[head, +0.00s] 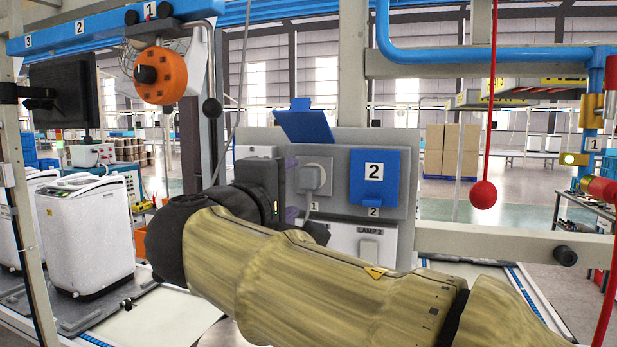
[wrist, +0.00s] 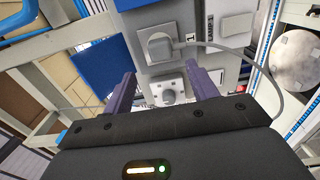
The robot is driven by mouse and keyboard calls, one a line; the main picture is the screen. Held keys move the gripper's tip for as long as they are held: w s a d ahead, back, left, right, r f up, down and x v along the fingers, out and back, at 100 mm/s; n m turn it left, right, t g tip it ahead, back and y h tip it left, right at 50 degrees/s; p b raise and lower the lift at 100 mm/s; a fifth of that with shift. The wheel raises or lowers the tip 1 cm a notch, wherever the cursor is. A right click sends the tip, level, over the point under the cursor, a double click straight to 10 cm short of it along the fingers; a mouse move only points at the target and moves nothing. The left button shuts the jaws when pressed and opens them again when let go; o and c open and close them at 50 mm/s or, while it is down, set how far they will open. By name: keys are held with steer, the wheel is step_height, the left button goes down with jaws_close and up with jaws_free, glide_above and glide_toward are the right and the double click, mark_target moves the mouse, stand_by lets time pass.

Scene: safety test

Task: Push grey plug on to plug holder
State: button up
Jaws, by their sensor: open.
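The grey plug (head: 312,178) is on a square grey socket plate marked 1, under a raised blue lid (head: 300,123). Its cable hangs down. In the wrist view the plug (wrist: 160,46) is beyond my fingertips, with its cable running right. My gripper (head: 296,188) has its purple fingers apart, just left of the plug in the head view. In the wrist view my gripper (wrist: 160,76) is empty. A white plate with a round grey piece (wrist: 168,97) shows between the fingers; I cannot tell whether it is the plug holder. My gripper hides that area in the head view.
A shut blue cover marked 2 (head: 374,177) is right of the plug. A lamp switch panel (head: 368,245) is below, partly behind my arm. A red ball on a cord (head: 483,194) hangs at the right. An orange tool (head: 160,75) hangs at the left.

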mark_target(306, 180)
steer(key=shift+p+x, duration=0.65)
steer(key=shift+x, duration=3.85)
steer(key=shift+f+b, duration=0.1)
steer(key=shift+b, duration=0.55)
jaws_close()
steer(key=shift+s, duration=0.1)
steer(key=shift+s+a, duration=0.1)
steer(key=shift+b+v, duration=1.45)
steer(key=shift+v, duration=1.4)
